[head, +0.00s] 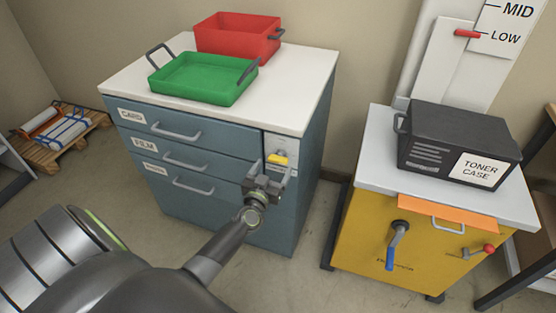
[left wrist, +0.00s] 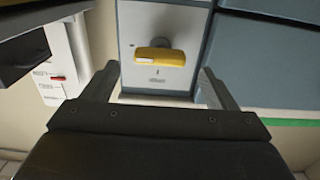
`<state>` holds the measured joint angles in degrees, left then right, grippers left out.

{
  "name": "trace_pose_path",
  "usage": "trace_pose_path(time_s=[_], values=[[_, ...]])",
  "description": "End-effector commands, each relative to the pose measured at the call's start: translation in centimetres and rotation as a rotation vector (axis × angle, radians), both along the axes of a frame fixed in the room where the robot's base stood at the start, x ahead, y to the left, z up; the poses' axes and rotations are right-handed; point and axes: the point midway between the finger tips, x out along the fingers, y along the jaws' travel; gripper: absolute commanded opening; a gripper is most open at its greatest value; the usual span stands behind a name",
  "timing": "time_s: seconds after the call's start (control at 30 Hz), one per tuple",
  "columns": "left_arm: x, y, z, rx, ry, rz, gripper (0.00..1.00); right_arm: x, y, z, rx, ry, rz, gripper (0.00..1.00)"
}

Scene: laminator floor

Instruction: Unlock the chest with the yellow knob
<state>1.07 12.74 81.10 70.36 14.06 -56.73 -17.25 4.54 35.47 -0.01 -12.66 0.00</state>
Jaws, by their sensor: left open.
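The chest is a blue-grey drawer cabinet (head: 225,205) with a white top. The yellow knob (head: 278,158) sits on a light grey lock panel at the upper right of its front. In the left wrist view the yellow knob (left wrist: 165,57) lies crosswise, with a white mark at its left end. My left gripper (head: 271,170) is open in front of the panel. In the left wrist view its two fingers (left wrist: 158,72) stand wide apart on either side of the knob, with nothing between them; contact is not visible. My right gripper is not in view.
A green tray (head: 205,88) and a red bin (head: 238,38) stand on the cabinet top. To the right, a yellow cabinet (head: 360,240) with a blue-handled crank carries a black toner case (head: 455,135). Floor shows between the two cabinets. A loaded pallet (head: 65,145) lies far left.

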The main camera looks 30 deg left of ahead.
Motion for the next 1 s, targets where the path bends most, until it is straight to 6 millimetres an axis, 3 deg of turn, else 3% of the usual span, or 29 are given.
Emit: trace_pose_path(time_s=[0.1, 0.3, 0.7, 1.0], values=[[2.2, 0.5, -0.1, 0.000, -0.002, -0.001, 0.80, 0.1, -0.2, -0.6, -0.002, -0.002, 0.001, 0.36], [4.4, 1.1, -0.1, 0.000, -0.001, 0.000, 0.80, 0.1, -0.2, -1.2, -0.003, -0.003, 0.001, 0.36], [5.2, 1.2, 0.0, 0.000, 0.000, 0.000, 0.80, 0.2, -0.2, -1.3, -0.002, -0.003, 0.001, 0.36], [5.1, 1.2, 0.0, 0.000, 0.000, 0.000, 0.43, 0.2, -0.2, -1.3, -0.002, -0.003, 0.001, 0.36]])
